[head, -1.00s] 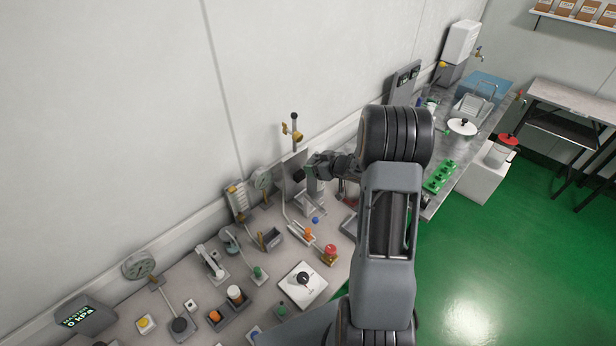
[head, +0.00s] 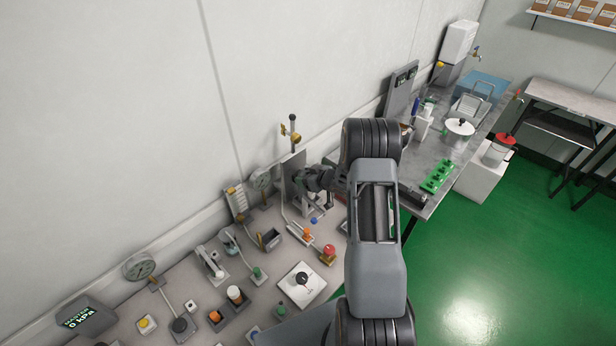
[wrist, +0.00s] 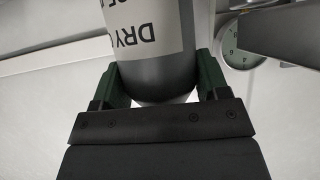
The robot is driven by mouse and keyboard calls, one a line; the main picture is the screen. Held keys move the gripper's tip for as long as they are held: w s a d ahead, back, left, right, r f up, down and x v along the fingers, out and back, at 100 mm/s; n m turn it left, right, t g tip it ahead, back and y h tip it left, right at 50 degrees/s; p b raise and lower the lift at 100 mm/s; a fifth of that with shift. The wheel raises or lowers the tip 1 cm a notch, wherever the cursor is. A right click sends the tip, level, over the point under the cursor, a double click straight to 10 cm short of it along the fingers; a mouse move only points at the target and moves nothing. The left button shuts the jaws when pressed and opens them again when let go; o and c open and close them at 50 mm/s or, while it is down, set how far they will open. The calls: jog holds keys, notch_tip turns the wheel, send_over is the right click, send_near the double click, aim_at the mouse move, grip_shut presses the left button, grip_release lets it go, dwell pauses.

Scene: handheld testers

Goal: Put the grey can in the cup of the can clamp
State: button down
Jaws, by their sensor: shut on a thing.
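In the wrist view, the grey can (wrist: 165,75), with a white label printed in black, is between the two green-padded fingers of my gripper (wrist: 162,84). The gripper is shut on it. The can's top end runs out of the picture. In the head view my gripper (head: 303,186) is at the grey upright plate by the wall, partly behind my own arm, and I cannot make out the can there. A grey stand (head: 312,207) shows just below the gripper; I cannot tell whether it is the can clamp. The clamp's cup is not clearly visible.
In the wrist view a grey bar (wrist: 285,38) and a round gauge (wrist: 238,48) are close at the right. In the head view, a brass valve (head: 291,134) rises behind the plate, and an orange knob (head: 306,231) and red knob (head: 329,250) stand in front.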

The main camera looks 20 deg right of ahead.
jog(key=shift+c, duration=1.5)
grip_release()
jog(key=shift+w+a, duration=0.15)
jog(key=shift+w, duration=0.05)
jog(key=shift+o, duration=0.9)
jog(key=shift+s, duration=0.1)
jog(key=v, duration=1.2)
notch_tip(320, 180, up, 13)
jog(key=s+a+m+g+h, duration=0.1)
jog(key=a+m+h, duration=0.15)
jog(key=h, duration=0.45)
jog(key=s+a+r+m+g+y, duration=0.1)
jog(key=s+a+r+g, duration=0.1)
jog(key=s+a, duration=0.4)
jog(key=s+a+r+m+g+y, duration=0.1)
jog(key=s+a+r+g, duration=0.1)
jog(key=s+a, duration=0.5)
jog(key=s+g, duration=0.1)
jog(key=s, duration=0.4)
jog(key=shift+s+r+g+b, duration=0.2)
jog(key=shift+s+g+b, duration=0.2)
